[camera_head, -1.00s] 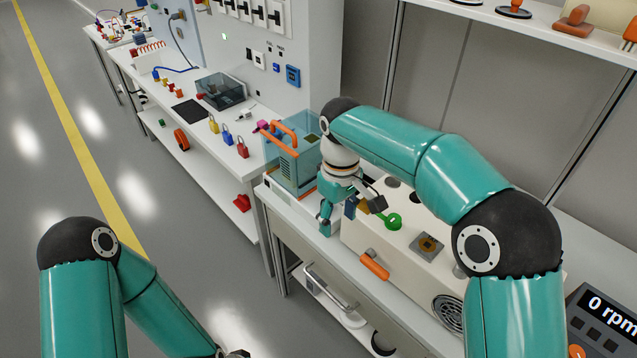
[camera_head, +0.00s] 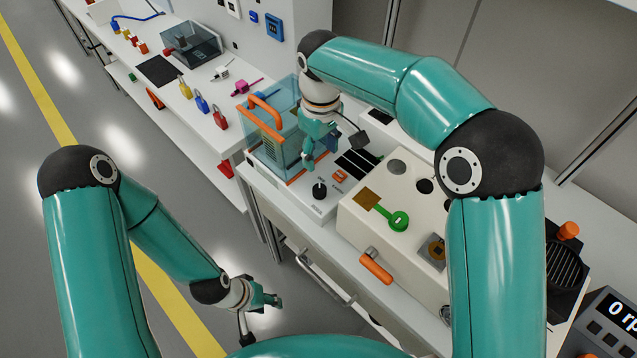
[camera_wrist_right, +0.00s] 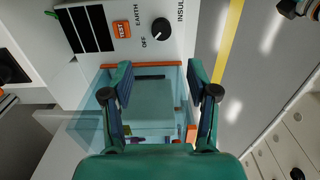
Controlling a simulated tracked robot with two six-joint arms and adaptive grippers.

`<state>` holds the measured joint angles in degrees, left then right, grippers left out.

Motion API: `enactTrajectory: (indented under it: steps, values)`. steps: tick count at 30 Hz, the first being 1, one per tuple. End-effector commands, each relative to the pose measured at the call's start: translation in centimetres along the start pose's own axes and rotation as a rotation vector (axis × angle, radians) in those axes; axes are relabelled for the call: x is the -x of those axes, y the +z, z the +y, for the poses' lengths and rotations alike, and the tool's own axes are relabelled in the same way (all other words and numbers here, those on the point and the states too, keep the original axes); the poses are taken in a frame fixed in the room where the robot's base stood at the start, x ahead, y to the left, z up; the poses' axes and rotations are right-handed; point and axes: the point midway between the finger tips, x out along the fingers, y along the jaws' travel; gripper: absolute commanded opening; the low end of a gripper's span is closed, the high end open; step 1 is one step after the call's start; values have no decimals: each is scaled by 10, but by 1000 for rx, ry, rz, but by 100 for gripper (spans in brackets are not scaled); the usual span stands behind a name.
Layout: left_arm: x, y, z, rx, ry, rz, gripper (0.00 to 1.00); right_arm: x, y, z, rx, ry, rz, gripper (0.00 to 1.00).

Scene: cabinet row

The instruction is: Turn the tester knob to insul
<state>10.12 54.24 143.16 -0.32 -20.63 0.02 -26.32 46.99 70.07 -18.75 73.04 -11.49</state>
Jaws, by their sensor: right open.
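The tester (camera_head: 290,178) is a pale box with dark panels, beside a clear blue case. Its black knob (camera_head: 319,190) shows on top. In the right wrist view the knob (camera_wrist_right: 161,28) sits among the labels OFF, EARTH and INSUL, beside an orange TEST button (camera_wrist_right: 121,30). The knob's white mark appears to face OFF. My right gripper (camera_wrist_right: 160,80) is open and empty, with the knob ahead of its fingers and apart from them. In the head view my right gripper (camera_head: 318,148) hangs just behind the knob. My left gripper (camera_head: 272,300) is low, away from the bench; its fingers are unclear.
The clear blue case (camera_head: 268,135) with orange handles stands left of my right gripper. A cream box (camera_head: 400,245) with a green key-shaped part (camera_head: 397,220) and an orange handle (camera_head: 376,269) is close on the right. Padlocks (camera_head: 202,102) lie on the far bench.

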Motion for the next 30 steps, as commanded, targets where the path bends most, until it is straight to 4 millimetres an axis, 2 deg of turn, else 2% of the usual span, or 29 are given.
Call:
enactTrajectory:
  steps: [9, 15, 21, 30]
  values:
    - [4, 0, 2, 0, 0, 0, 40, -71, 0, -1, 4, -2, -5, 59]
    - [8, 0, 3, 0, 0, 0, 40, -106, -1, -1, 3, -2, -3, 59]
    - [10, 0, 4, 0, 0, 0, 40, -124, -1, -1, 4, 0, -2, 59]
    - [10, 0, 3, 0, 0, 0, 40, -127, -2, -1, 4, 0, 0, 59]
